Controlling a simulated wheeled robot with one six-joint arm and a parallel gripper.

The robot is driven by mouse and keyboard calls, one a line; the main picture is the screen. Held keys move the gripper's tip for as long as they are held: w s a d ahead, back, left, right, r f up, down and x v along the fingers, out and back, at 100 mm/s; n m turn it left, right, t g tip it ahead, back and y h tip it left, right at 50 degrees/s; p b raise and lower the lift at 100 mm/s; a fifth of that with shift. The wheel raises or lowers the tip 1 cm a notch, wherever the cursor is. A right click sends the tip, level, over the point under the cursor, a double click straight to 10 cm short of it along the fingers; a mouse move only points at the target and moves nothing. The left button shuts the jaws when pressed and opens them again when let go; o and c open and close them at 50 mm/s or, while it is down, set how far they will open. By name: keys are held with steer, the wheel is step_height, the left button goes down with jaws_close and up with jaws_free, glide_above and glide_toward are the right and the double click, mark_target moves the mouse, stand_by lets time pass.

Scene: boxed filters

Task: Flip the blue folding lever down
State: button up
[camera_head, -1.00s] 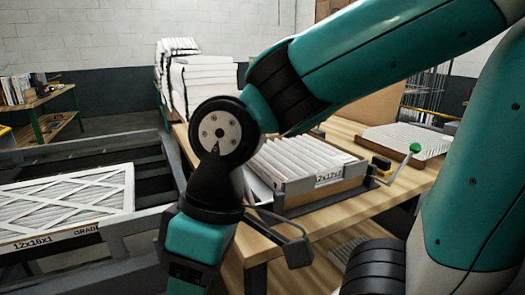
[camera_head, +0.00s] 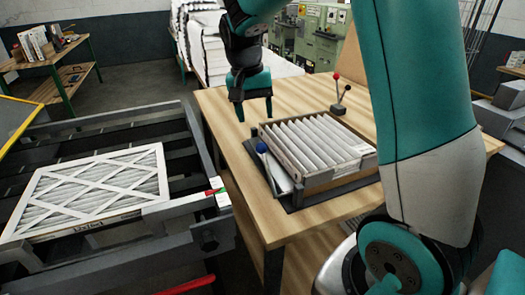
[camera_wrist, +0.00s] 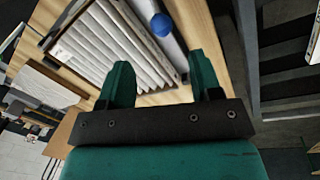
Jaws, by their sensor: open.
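The blue knob (camera_head: 262,148) of the folding lever sits at the left side of a crate of white filters (camera_head: 318,150) on the wooden table. A grey metal strip runs from near it along the crate's side; the lever's hinge and exact angle cannot be made out. In the wrist view the blue knob (camera_wrist: 162,24) is beyond the fingertips, between the two fingers' lines. My gripper (camera_head: 254,112) points down, open and empty, above the table behind and left of the crate, apart from the knob. Its two teal fingers (camera_wrist: 160,70) are spread in the wrist view.
A small lever stand with a red and a black knob (camera_head: 339,95) stands behind the crate. A grey roller frame (camera_head: 150,128) at left carries a white-framed filter (camera_head: 95,188). White stacks (camera_head: 205,45) stand at the back. Bare tabletop (camera_head: 222,105) lies around my gripper.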

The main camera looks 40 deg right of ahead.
mark_target(262, 149)
steer(key=f, duration=0.4)
steer(key=d+f+p, duration=0.1)
steer(key=f, duration=0.3)
steer(key=s+f+p, duration=0.1)
steer(key=f, duration=0.3)
steer(key=shift+s+d+f, duration=0.1)
steer(key=shift+d+f, duration=0.1)
steer(key=shift+f, duration=0.15)
jaws_close()
